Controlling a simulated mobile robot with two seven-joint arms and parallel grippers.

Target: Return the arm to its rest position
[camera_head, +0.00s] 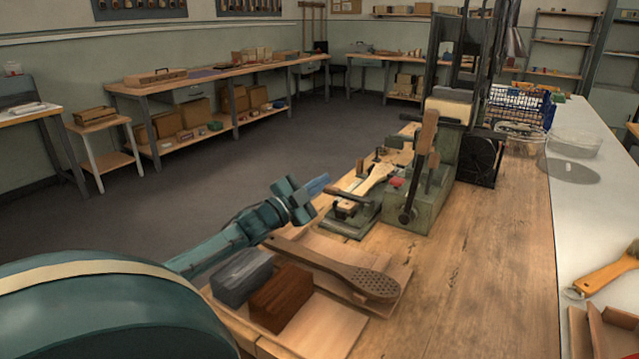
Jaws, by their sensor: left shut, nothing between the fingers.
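My left arm comes in from the lower left in teal. Its gripper (318,186) is shut and empty, held above the bench's left edge. It is just left of the green clamp fixture, apart from it as far as I can tell. Below and right of the gripper a brown wooden paddle brush head with many holes (372,280) lies on a wooden tray (345,325). A grey block (242,276) and a dark red-brown block (281,298) lie beside it. My right gripper is not in view.
A green machine with levers (432,200) stands on the wooden bench (490,260). A pale wooden brush body (375,178) sits in its fixture. A blue wire basket (520,106) and a clear bowl (575,145) are farther back. An orange-handled brush (605,273) lies right. The bench middle is clear.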

